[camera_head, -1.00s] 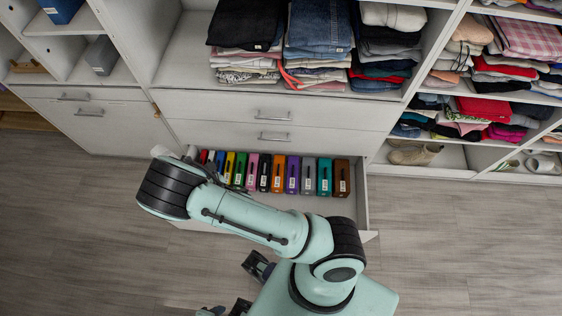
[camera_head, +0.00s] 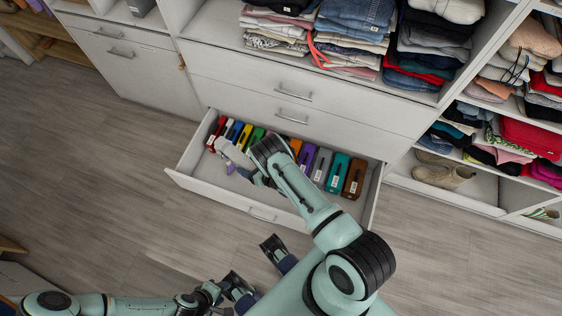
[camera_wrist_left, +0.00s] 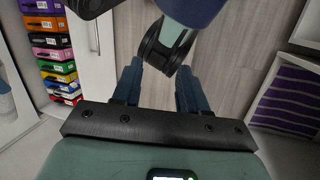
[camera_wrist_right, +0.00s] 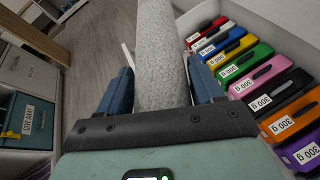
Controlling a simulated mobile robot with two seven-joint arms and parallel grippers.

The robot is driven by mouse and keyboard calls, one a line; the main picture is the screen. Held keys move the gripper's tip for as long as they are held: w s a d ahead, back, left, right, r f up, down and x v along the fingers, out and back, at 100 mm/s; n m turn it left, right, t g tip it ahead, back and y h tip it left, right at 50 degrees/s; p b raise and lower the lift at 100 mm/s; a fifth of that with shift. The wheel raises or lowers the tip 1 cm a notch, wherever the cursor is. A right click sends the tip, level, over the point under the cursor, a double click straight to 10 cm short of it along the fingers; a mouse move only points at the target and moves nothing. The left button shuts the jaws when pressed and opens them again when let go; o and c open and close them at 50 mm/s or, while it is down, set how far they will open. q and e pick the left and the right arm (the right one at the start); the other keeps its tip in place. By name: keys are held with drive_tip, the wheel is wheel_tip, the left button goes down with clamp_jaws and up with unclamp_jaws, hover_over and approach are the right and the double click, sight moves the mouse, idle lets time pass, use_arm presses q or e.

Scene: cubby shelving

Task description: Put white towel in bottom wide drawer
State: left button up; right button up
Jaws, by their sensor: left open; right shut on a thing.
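The white towel is a pale, rough-textured roll; in the right wrist view the towel (camera_wrist_right: 158,50) stands between the fingers of my right gripper (camera_wrist_right: 160,78), which is shut on it. In the head view the towel (camera_head: 232,153) is over the left part of the open bottom wide drawer (camera_head: 205,187). I cannot tell whether it touches the drawer floor. A row of coloured labelled boxes (camera_head: 335,172) lies along the drawer's back, partly hidden by my right arm. My left gripper (camera_wrist_left: 160,80) is open and empty, low in front of the drawer.
Two closed drawer fronts (camera_head: 290,100) are above the open one. Shelves with folded clothes (camera_head: 350,30) stand above and to the right, with brown shoes (camera_head: 440,176) below. The drawer's front strip and the wooden floor (camera_head: 110,190) have free room.

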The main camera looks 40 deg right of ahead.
drive_tip(key=s+d+f+b, duration=0.3)
drive_tip(key=d+f, duration=0.2)
drive_tip(key=f, duration=0.4)
drive_tip(key=s+d+f+b, duration=0.2)
drive_tip(key=s+d+f, duration=0.15)
drive_tip(key=f, duration=0.45)
use_arm(q)
drive_tip(key=w+a+f+t+y+b, duration=0.1)
drive_tip(key=w+a+f+t+b, duration=0.15)
drive_tip(key=w+f, duration=0.35)
drive_tip(key=w+a+f+t+y+b, duration=0.1)
drive_tip(key=w+a+f+b, duration=0.1)
drive_tip(key=w+f+b, duration=0.4)
use_arm(e)
drive_tip(key=f+b, duration=0.1)
drive_tip(key=f, duration=0.5)
drive_tip(key=f+b, duration=0.2)
drive_tip(key=f, duration=0.5)
drive_tip(key=w+d+f+b, duration=0.1)
drive_tip(key=f, duration=0.5)
drive_tip(key=shift+f, duration=0.3)
use_arm(q)
drive_tip(key=s+a+f+n+g, duration=0.1)
drive_tip(key=s+f+g, duration=0.3)
drive_tip(key=s+f, duration=0.6)
drive_tip(key=s+a, duration=0.1)
drive_tip(key=s, duration=0.2)
drive_tip(key=shift+s+a+n+h, duration=0.15)
drive_tip(key=shift+s+n+h, duration=0.15)
drive_tip(key=shift+s, duration=0.05)
